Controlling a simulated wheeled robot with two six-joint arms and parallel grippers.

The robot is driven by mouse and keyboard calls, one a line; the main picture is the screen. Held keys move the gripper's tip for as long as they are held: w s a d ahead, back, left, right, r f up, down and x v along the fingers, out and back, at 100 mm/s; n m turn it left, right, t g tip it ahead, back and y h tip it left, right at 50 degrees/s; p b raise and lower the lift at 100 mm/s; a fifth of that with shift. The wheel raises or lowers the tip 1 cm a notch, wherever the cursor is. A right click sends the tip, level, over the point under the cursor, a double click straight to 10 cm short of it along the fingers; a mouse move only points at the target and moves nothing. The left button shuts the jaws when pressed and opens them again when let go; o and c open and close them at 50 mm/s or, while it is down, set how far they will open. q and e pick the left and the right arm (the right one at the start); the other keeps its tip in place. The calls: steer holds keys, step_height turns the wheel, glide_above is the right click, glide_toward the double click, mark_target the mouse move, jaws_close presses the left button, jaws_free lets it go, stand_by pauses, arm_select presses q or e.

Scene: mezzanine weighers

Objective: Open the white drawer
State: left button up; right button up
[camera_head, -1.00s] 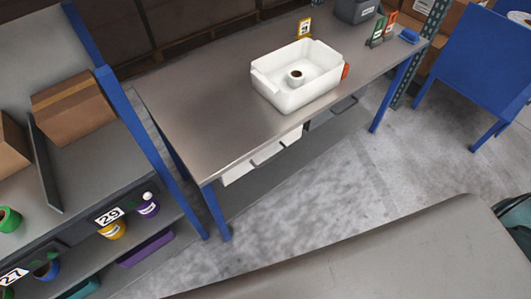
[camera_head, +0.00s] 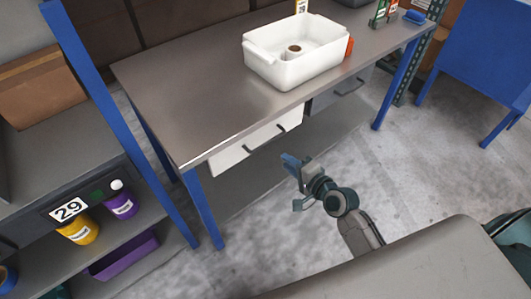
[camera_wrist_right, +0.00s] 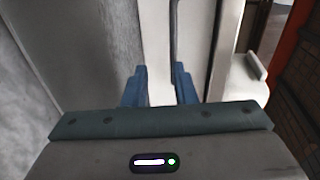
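The white drawer (camera_head: 235,153) is under the grey workbench top, with its front facing me and a dark bar handle (camera_head: 262,140). It appears shut. My right gripper (camera_head: 297,172) is in front of and below the drawer, apart from it in the head view. In the right wrist view the two blue fingertips (camera_wrist_right: 160,85) are parted with nothing held between them. The white drawer front (camera_wrist_right: 154,35) and its dark handle (camera_wrist_right: 174,35) show beyond the fingers, the handle nearer the right finger. My left gripper is not in view.
A grey drawer (camera_head: 335,95) with a dark handle sits right of the white one. A white bin (camera_head: 290,72) holding a roll stands on the workbench (camera_head: 180,95). Blue legs (camera_head: 202,208) bound the bench. A shelf with purple and yellow tubs is at left.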

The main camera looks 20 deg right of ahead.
mark_target(265, 143)
steer(key=x, duration=0.3)
steer(key=r+x, duration=0.1)
steer(key=x, duration=0.3)
steer(key=r+x, duration=0.1)
steer(key=x, duration=0.2)
steer(key=shift+w+a, duration=0.35)
steer(key=shift+a, duration=0.15)
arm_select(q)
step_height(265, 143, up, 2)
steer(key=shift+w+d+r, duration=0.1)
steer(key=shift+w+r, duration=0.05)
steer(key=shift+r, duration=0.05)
arm_select(e)
jaws_close()
